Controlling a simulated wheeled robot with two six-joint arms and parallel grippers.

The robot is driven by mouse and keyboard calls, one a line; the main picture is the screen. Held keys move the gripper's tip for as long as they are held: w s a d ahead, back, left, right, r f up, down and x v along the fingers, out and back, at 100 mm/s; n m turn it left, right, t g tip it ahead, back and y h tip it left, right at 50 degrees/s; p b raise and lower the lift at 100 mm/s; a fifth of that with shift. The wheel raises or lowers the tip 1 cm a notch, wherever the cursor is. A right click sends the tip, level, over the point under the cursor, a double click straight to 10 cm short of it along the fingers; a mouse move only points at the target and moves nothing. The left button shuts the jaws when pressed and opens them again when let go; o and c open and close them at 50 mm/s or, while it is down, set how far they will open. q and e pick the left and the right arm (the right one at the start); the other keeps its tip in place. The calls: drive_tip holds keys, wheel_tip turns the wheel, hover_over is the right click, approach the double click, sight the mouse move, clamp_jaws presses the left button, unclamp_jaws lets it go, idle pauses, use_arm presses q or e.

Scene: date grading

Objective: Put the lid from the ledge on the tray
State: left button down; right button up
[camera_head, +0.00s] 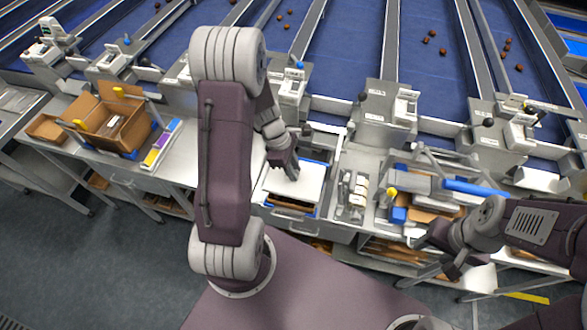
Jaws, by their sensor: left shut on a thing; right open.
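The lid (311,184) is a flat, pale white panel near the middle of the head view. My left gripper (291,174) reaches down from behind my arm and is shut on the lid near its upper left part. The tray (308,210) shows blue edges and brown contents at the front of the lid. The lid lies over the rear part of the tray; I cannot tell whether they touch. My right gripper (437,258) is open and empty at the right, in front of the bench. My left arm hides the bench left of the tray.
An open cardboard box (128,133) stands on the left bench, beside a strip of coloured labels (162,145). A metal device (353,193) stands right of the tray. A blue-handled machine (470,188) is further right. Blue belts with scattered dates lie behind.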

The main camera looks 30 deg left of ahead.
use_arm(q)
drive_tip(key=f+b, duration=0.2)
drive_tip(key=f, duration=0.1)
drive_tip(key=f+b, duration=0.1)
drive_tip(key=b, duration=0.1)
drive_tip(key=shift+s+f, duration=0.15)
drive_tip(key=shift+s, duration=0.15)
drive_tip(key=shift+w+f+b, duration=0.2)
drive_tip(key=shift+f+b, duration=0.1)
drive_tip(key=shift+f, duration=0.3)
drive_tip(key=shift+s+r, duration=0.1)
drive_tip(key=shift+s, duration=0.05)
drive_tip(key=shift+f+b, duration=0.3)
drive_tip(key=shift+f, duration=0.5)
idle(0.7)
drive_tip(key=c, duration=0.7)
unclamp_jaws()
